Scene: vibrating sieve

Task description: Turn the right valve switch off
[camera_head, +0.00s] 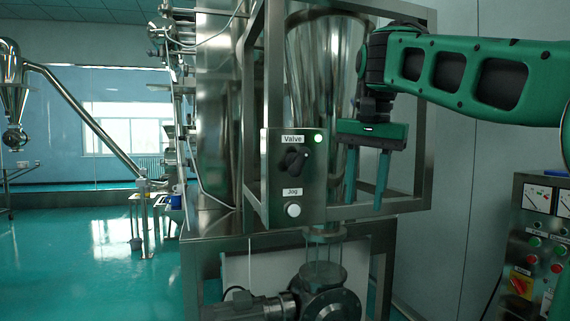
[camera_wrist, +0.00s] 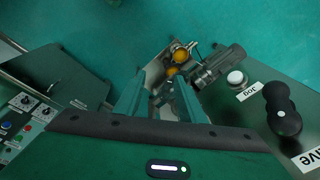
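A black rotary valve switch (camera_head: 293,160) sits on a metal panel (camera_head: 268,190) under a "Valve" label, with its handle tilted. A small green light (camera_head: 317,138) glows at the panel's upper right. In the wrist view the black switch (camera_wrist: 282,110) is at the right, beside the fingers and not between them. My gripper (camera_head: 364,207) points downward to the right of the panel, apart from the switch. Its two fingers stand apart with nothing held between them, as the wrist view also shows (camera_wrist: 160,88).
A white Jog button (camera_head: 293,210) is below the switch. A metal frame and steel hopper (camera_head: 325,60) stand behind my gripper. A motor and pipe (camera_head: 325,300) are below. Another control panel (camera_head: 540,240) with gauges, buttons and a yellow-red switch (camera_head: 521,284) is at the right.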

